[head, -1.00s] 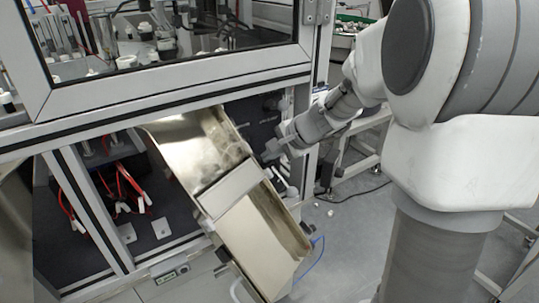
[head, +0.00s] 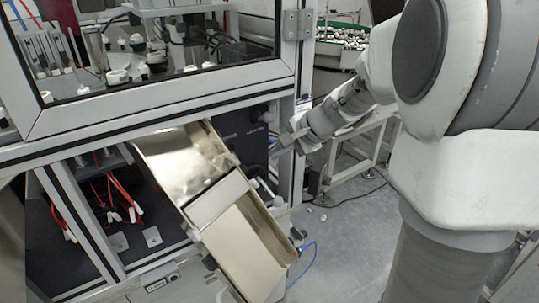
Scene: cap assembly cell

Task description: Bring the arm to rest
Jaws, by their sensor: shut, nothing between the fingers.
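My arm (head: 345,105) reaches in from the right of the head view, bent down and to the left. My gripper (head: 284,146) is at its far end, small in the picture, in front of the machine's right frame post. It is shut, with nothing seen in it. It is above and to the right of the shiny metal chute (head: 196,165) and looks apart from it. The fingertips are too small to make out in detail.
The machine frame (head: 150,97) with its glazed upper cell stands on the left. The chute slopes down out of its lower opening. A green-edged tray of small parts (head: 342,36) is at the back. A blue hose (head: 303,262) and a small white part (head: 323,217) lie on the grey floor.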

